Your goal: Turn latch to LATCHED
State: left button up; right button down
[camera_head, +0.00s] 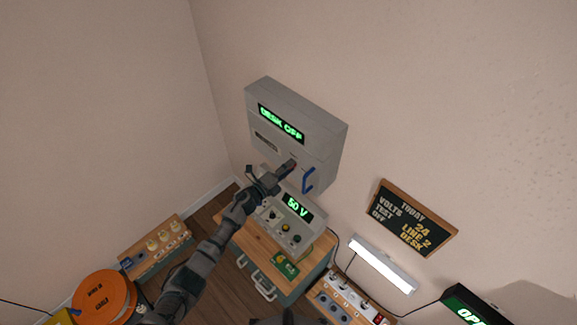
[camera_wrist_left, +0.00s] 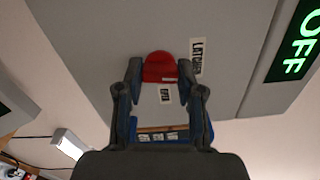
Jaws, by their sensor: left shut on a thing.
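The grey wall cabinet (camera_head: 318,132) has a green display reading "DESK OFF". My left gripper (camera_head: 284,170) is at the lower part of its front, just left of the blue handle (camera_head: 308,180). In the left wrist view my left gripper (camera_wrist_left: 160,75) has its fingers on both sides of the red latch knob (camera_wrist_left: 160,66) and is shut on it. A label reading "LATCHED" (camera_wrist_left: 197,55) is just right of the knob. A smaller label (camera_wrist_left: 165,93) lies between the fingers, its text too small to read surely. My right gripper is not in view.
A sloped panel with a "50 V" display (camera_head: 297,207) stands on a wooden-topped desk (camera_head: 260,252) below the cabinet. A chalkboard (camera_head: 411,218) and a lit lamp (camera_head: 383,265) are to the right. An orange reel (camera_head: 103,297) is at lower left.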

pick_arm(q)
jog(key=shift+a+f+n+p, duration=0.15)
jog(key=shift+n+p, duration=0.2)
jog(key=shift+n, duration=0.65)
jog(key=o, duration=1.1)
jog(key=shift+c, duration=0.2)
jog(key=shift+o, duration=0.5)
jog(key=shift+w+f, duration=0.1)
jog(key=v, duration=1.2)
